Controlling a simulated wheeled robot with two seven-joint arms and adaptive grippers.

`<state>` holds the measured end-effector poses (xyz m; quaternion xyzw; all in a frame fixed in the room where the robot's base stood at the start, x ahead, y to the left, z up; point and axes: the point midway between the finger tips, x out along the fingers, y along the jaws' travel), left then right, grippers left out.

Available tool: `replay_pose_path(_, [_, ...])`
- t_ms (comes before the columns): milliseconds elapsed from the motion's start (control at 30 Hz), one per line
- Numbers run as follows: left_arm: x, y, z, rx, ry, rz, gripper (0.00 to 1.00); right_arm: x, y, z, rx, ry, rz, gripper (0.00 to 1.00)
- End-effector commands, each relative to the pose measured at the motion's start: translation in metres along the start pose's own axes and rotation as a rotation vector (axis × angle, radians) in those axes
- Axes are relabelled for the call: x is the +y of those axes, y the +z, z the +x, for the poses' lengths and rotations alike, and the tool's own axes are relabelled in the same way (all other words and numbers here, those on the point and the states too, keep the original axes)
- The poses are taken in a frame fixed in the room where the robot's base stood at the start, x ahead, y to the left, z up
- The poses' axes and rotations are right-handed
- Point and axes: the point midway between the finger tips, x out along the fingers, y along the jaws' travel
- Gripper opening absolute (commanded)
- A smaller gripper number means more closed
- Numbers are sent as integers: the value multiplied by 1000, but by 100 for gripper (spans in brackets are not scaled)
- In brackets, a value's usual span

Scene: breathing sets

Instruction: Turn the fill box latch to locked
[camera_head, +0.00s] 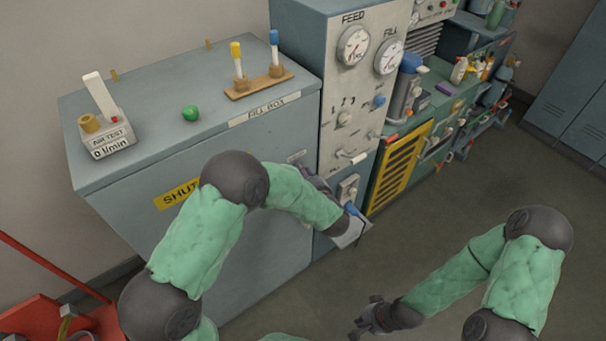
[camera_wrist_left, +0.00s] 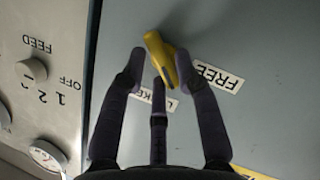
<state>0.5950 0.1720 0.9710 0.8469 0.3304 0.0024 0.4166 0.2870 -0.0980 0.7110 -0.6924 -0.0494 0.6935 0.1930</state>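The fill box (camera_head: 130,205) is the large grey-blue cabinet with a "FILL BOX" label in the head view. Its yellow latch (camera_wrist_left: 156,48) shows in the left wrist view, between my left gripper's spread fingertips (camera_wrist_left: 160,62). The fingers are open around the latch; contact is unclear. A FREE label (camera_wrist_left: 218,77) lies right of the latch, and a partly covered label ending in "KED" (camera_wrist_left: 171,103) lies below it. In the head view my left gripper (camera_head: 352,228) is at the box's right front edge, and the latch is hidden. My right gripper (camera_head: 366,322) is low over the floor, apart from everything.
The panel (camera_head: 340,100) with FEED and FILL gauges and knobs stands right beside the box. On the box top are a test device (camera_head: 108,140), a green ball (camera_head: 190,113) and a wooden tube rack (camera_head: 243,92). The floor at right is clear.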

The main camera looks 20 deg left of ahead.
Motion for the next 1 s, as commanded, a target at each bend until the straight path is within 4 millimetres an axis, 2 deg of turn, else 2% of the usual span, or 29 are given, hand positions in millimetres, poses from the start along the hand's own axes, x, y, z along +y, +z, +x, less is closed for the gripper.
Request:
replay_pose_path(267, [0, 0, 2, -1, 1, 0, 32, 0, 0, 0, 0, 0, 0, 0])
replay_pose_path(300, [0, 0, 2, -1, 1, 0, 26, 0, 0, 0, 0, 0, 0, 0])
replay_pose_path(400, [0, 0, 2, -1, 1, 0, 0, 0, 0, 0, 0, 0, 0, 0])
replay_pose_path(733, [2, -1, 1, -1, -8, 21, 0, -2, 0, -5, 0, 0, 0, 0])
replay_pose_path(1000, [5, -2, 1, -1, -60, 146, 0, -10, 1, -29, 0, 0, 0, 0])
